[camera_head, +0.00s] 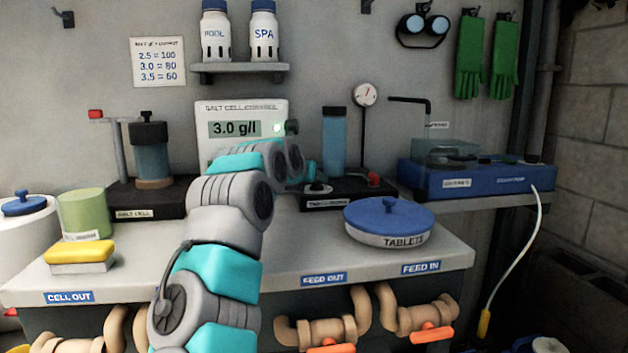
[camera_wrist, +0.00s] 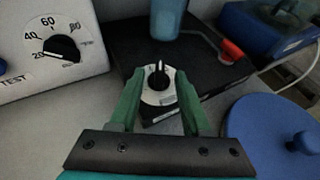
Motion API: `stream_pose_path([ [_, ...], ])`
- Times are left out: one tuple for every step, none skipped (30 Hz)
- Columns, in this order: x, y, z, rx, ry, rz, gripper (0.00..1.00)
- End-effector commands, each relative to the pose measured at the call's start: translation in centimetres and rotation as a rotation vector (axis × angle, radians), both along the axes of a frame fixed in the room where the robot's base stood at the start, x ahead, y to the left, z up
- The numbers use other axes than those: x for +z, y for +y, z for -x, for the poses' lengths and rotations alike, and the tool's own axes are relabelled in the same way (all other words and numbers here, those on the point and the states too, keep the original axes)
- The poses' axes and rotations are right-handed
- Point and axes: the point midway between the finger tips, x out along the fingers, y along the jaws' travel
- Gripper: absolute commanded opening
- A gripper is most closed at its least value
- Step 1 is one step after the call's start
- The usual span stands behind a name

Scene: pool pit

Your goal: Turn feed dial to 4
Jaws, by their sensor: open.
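The feed dial (camera_wrist: 160,77) is a black knob on a round white scale, at the front of a black base. Its white pointer mark points roughly straight up in the wrist view; the scale numbers are too small to read. In the head view the dial (camera_head: 318,188) shows beside the end of my arm. My gripper (camera_wrist: 159,88) is open, with one green finger on each side of the dial in the wrist view. I cannot tell whether the fingers touch it. In the head view my gripper is mostly hidden behind my arm.
The salt cell control box (camera_head: 243,118) reads 3.0 g/l; its black knob (camera_wrist: 62,48) is left in the wrist view. A blue cylinder (camera_head: 334,140) and red knob (camera_head: 374,179) stand behind the dial. The blue-lidded tablets tub (camera_head: 388,240) is front right.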

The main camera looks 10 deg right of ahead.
Motion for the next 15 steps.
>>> stream_pose_path([
  [0.3, 0.6, 0.7, 0.002, -0.004, 0.003, 0.47],
  [0.6, 0.8, 1.1, 0.001, -0.005, 0.003, 0.47],
  [0.9, 1.1, 1.7, 0.000, -0.006, 0.003, 0.47],
  [1.1, 1.2, 2.1, 0.000, -0.007, 0.003, 0.47],
  [1.3, 1.4, 2.5, 0.000, -0.006, 0.001, 0.47],
  [1.5, 1.7, 3.0, 0.000, -0.005, 0.000, 0.47],
  [1.6, 1.9, 3.3, 0.001, -0.004, -0.001, 0.47],
  [1.8, 2.1, 3.6, 0.001, -0.003, 0.000, 0.47],
  [1.9, 2.3, 3.9, 0.002, -0.003, 0.001, 0.47],
  [2.0, 2.4, 4.1, 0.002, -0.003, 0.002, 0.47],
  [2.1, 2.5, 4.2, 0.002, -0.004, 0.001, 0.47],
  [2.2, 2.6, 4.4, 0.002, -0.004, 0.001, 0.47],
  [2.3, 2.6, 4.5, 0.002, -0.004, 0.001, 0.47],
  [2.3, 2.6, 4.6, 0.002, -0.004, 0.001, 0.47],
  [2.3, 2.6, 4.6, 0.002, -0.004, 0.001, 0.47],
])
